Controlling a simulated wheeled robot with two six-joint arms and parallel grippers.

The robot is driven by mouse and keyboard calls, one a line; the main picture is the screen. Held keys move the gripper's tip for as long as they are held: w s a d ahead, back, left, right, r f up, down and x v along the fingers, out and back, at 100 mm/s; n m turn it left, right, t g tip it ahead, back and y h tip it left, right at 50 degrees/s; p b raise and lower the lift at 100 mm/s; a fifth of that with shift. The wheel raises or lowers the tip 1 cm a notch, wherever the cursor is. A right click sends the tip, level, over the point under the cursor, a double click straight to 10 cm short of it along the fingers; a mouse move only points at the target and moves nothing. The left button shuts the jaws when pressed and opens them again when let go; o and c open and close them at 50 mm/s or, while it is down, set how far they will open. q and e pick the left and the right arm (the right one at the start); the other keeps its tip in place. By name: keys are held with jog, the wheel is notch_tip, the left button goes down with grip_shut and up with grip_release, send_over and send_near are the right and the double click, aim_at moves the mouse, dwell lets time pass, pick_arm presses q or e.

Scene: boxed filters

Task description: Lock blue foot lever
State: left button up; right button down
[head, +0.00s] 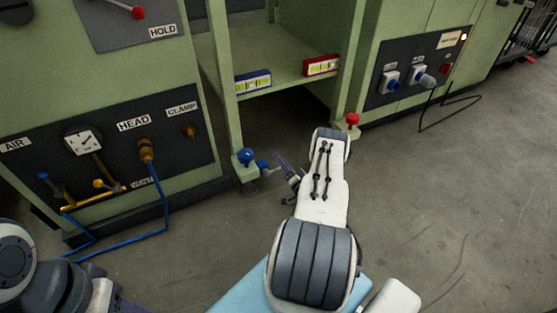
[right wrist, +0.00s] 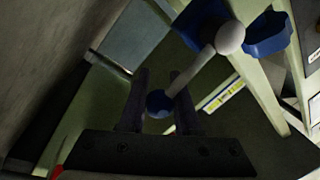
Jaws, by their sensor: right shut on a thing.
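The blue foot lever (head: 262,165) is low at the foot of the green frame's left post, with a blue rounded part (head: 245,156) beside it. In the right wrist view its pale shaft (right wrist: 205,60) runs from a white ball down to a blue knob (right wrist: 159,103). My right gripper (head: 281,166) reaches it from the right. In the wrist view my right gripper's fingers (right wrist: 159,98) are shut on the blue knob, one on each side. My left arm shows at the lower left of the head view, but its fingers are out of view.
A red knob (head: 352,119) stands at the foot of the right post. A blue box (head: 253,81) and a red box (head: 321,66) lie on the shelf (head: 285,72). A blue hose (head: 165,205) loops near the left cabinet. A black cable lies on the right floor, otherwise mostly clear.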

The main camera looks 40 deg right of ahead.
jog(key=shift+f+m, duration=0.35)
jog(key=shift+m, duration=0.15)
jog(key=shift+a, duration=0.1)
jog(key=c, duration=0.6)
grip_release()
jog(key=p+v, duration=0.4)
jog(key=v, duration=0.6)
jog(key=shift+s+f+p, duration=0.1)
jog(key=shift+s+p, duration=0.15)
jog(key=shift+p, duration=0.05)
